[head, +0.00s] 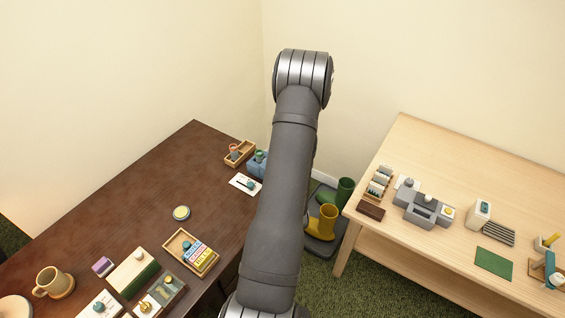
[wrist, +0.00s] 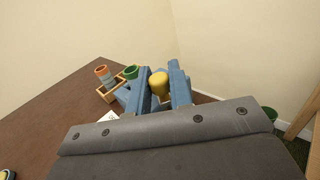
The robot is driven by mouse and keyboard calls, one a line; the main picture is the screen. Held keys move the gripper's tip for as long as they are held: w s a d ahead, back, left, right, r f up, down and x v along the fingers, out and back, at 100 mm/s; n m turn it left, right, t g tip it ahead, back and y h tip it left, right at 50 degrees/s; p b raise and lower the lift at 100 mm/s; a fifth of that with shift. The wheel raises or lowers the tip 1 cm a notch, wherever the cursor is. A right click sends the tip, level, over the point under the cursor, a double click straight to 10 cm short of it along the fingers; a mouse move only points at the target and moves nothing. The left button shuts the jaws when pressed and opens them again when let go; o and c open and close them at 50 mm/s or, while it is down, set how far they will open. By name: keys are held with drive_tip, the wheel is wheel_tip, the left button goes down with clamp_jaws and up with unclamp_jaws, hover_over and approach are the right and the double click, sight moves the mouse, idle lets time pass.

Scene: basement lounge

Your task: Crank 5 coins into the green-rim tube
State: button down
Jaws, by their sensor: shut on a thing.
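In the wrist view my gripper (wrist: 161,72) has its two blue fingers closed on a yellow rounded knob (wrist: 159,84), apparently the crank handle. The green-rim tube (wrist: 131,72) stands just left of the fingers, by a blue body (wrist: 123,94) that the fingers partly hide. In the head view the green-rim tube (head: 259,155) shows at the blue device (head: 256,167), by the table's far right edge. My arm hides the gripper, the knob and the device's right part there. No coins can be made out, and the tube's inside is not visible.
An orange-rim tube (head: 234,149) stands in a wooden tray (head: 248,146) beside the device. A white card (head: 240,183) lies in front. The dark table (head: 150,190) has clear room to the left. Boots (head: 328,222) stand on the floor at right; a light table (head: 450,160) lies beyond.

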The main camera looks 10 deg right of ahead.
drive_tip(key=shift+a+m+h, duration=0.15)
drive_tip(key=shift+m+h, duration=0.15)
drive_tip(key=shift+h, duration=0.1)
drive_tip(key=c, duration=1.3)
unclamp_jaws()
drive_tip(key=shift+c, duration=0.2)
drive_tip(key=s+a, duration=0.1)
drive_tip(key=s, duration=1.6)
drive_tip(key=shift+s+a, duration=0.15)
drive_tip(key=shift+o, duration=0.2)
